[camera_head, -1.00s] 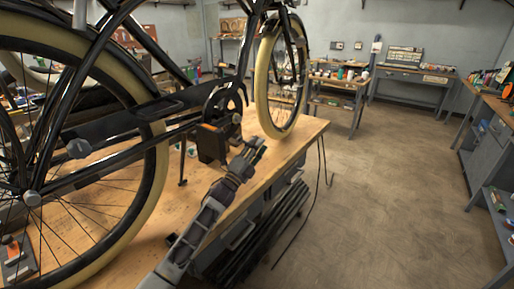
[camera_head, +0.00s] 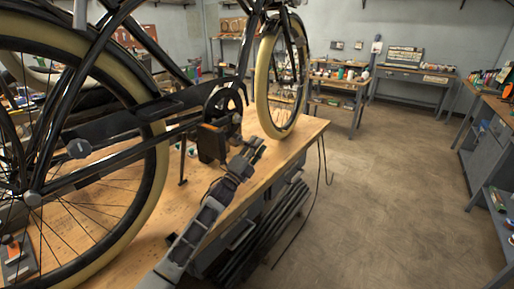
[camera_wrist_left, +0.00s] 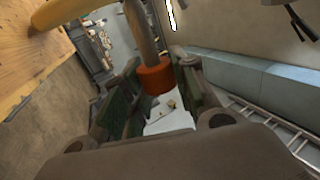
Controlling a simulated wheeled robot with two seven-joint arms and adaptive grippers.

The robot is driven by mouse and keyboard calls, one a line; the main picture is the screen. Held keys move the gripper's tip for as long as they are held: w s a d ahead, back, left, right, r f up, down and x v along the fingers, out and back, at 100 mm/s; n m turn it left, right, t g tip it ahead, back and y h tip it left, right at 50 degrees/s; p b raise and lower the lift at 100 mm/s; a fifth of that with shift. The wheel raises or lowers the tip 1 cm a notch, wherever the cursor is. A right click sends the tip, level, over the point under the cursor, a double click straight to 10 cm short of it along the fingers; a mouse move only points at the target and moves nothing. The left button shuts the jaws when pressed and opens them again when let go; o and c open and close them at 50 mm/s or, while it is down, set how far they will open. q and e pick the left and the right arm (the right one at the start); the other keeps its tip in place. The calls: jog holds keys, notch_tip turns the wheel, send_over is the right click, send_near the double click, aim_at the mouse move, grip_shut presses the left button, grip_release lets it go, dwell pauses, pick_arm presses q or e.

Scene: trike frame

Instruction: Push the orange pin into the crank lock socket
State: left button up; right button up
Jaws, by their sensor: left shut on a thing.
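In the head view my left gripper (camera_head: 254,150) is just right of a black block with an orange edge (camera_head: 211,143), below the crank (camera_head: 223,104). The pin is too small to make out there. I cannot tell the crank lock socket apart from the parts around the block, nor whether the pin touches it. My right gripper is not in view.
The black trike frame with cream-tyred wheels (camera_head: 262,85) stands on the wooden workbench (camera_head: 115,235). The bench's right edge runs under my left arm, with drawers below. Open floor (camera_head: 365,200) lies to the right. Other benches line the walls.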

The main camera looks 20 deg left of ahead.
pick_arm(q)
jog(key=shift+w+a, duration=0.3)
jog(key=shift+a, duration=0.45)
dwell(0.3)
jog(key=shift+w+a, duration=0.2)
jog(key=shift+a, duration=0.4)
jog(key=shift+w+a, duration=0.2)
jog(key=shift+a, duration=0.35)
dwell(0.5)
jog(key=o, duration=1.1)
jog(key=shift+d, duration=0.1)
